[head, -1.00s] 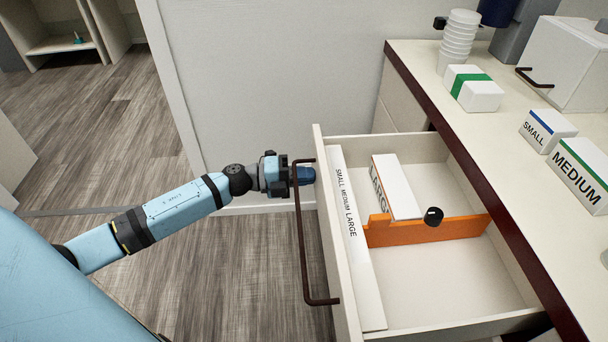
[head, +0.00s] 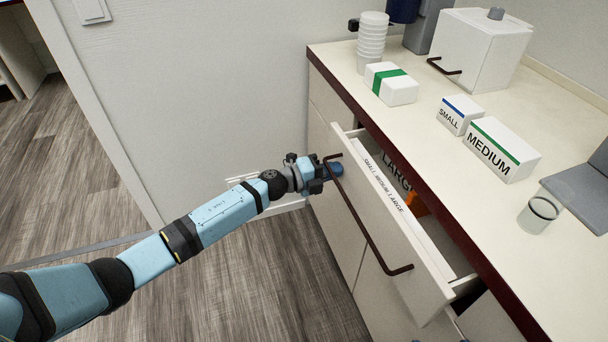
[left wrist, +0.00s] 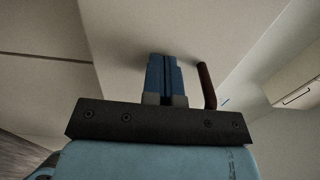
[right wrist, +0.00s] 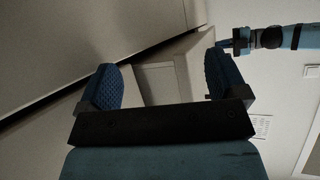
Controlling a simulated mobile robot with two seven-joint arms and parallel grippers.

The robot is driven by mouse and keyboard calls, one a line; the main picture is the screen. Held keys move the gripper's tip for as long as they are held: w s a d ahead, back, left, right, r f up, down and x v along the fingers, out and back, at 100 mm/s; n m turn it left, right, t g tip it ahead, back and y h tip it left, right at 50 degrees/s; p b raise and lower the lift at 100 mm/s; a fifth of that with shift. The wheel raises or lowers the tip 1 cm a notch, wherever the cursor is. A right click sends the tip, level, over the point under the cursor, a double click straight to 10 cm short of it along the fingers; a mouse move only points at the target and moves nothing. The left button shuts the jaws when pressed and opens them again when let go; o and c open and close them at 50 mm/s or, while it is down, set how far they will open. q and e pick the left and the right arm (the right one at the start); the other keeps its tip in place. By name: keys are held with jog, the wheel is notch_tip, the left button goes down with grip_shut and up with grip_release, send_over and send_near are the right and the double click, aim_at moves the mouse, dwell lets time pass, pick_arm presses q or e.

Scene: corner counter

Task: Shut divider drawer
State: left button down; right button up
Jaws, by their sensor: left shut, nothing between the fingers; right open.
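The divider drawer (head: 400,235) is partly open under the counter, with a narrow strip of its inside showing. Its front bears a long dark red bar handle (head: 365,228) and a label strip reading SMALL MEDIUM LARGE. A box marked LARGE (head: 397,170) and part of an orange divider (head: 417,203) show inside. My left gripper (head: 333,169) is shut and empty at the far end of the handle, by the drawer front. In the left wrist view its closed fingers (left wrist: 163,75) sit beside the handle (left wrist: 206,85); contact is unclear. My right gripper (right wrist: 165,85) is open and empty.
On the counter (head: 420,110) stand a stack of white cups (head: 372,38), a green-striped box (head: 391,84), SMALL (head: 459,114) and MEDIUM (head: 497,150) boxes, a white container (head: 482,48) and a clear cup (head: 538,216). The floor in front is clear.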

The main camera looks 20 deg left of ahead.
pick_arm(q)
jog(key=b+x, duration=0.1)
jog(key=x, duration=0.6)
jog(key=shift+w+d, duration=0.2)
jog(key=shift+d, duration=0.05)
jog(key=shift+r, duration=0.2)
pick_arm(e)
jog(key=shift+a+r, duration=0.1)
jog(key=shift+a, duration=0.2)
pick_arm(q)
jog(key=shift+d+r, duration=0.1)
jog(key=shift+r, duration=0.05)
pick_arm(e)
jog(key=shift+s+d, duration=0.1)
